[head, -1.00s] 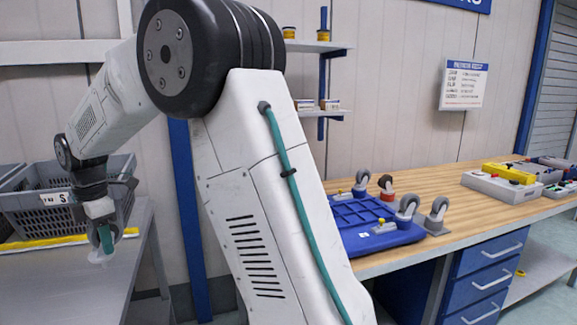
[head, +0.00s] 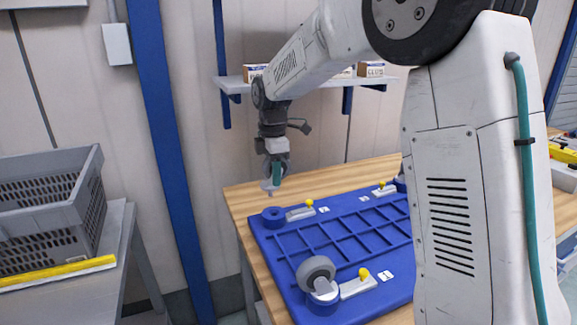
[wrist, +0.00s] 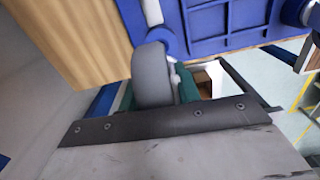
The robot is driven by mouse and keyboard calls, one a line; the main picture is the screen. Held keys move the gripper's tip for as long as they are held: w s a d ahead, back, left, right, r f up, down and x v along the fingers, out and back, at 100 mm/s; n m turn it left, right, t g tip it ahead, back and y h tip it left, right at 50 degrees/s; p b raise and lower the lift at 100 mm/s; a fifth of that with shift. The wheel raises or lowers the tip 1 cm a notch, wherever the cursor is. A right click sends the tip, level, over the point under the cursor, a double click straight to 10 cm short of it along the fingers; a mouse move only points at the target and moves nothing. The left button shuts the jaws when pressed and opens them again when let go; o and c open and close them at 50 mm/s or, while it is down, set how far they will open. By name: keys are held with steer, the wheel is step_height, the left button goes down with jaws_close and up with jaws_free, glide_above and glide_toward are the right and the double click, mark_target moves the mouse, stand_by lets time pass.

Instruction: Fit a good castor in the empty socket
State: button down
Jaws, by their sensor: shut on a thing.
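My gripper (head: 276,172) is shut on a grey-wheeled castor (wrist: 152,80), held with its stem pointing down. In the head view they hang above the far left corner of the blue platform (head: 258,238). Below the castor there is an empty round blue socket (head: 273,213) with a yellow-knobbed lever (head: 301,212) beside it. A gap shows between stem and socket. In the wrist view the wheel partly covers the socket (wrist: 168,42). Another grey castor (head: 317,270) stands in the near socket, with its own lever (head: 358,287). My arm hides the platform's right side.
The platform lies on a wooden bench (head: 236,200). A shelf (head: 232,84) with small boxes hangs on the wall behind my gripper. A grey crate (head: 50,212) and a yellow strip (head: 55,272) are on a metal table at left, with a gap before the bench.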

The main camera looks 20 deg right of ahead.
steer(key=f, duration=0.1)
steer(key=d+f, duration=0.1)
steer(key=f, duration=0.1)
steer(key=shift+f, duration=0.75)
steer(key=shift+a+f, duration=0.1)
steer(key=shift+f, duration=0.05)
steer(key=shift+f, duration=1.1)
steer(key=shift+f, duration=0.7)
steer(key=c, duration=0.9)
jaws_free()
steer(key=shift+r, duration=0.1)
step_height(320, 180, up, 8)
steer(key=shift+f, duration=0.2)
steer(key=shift+s, duration=0.1)
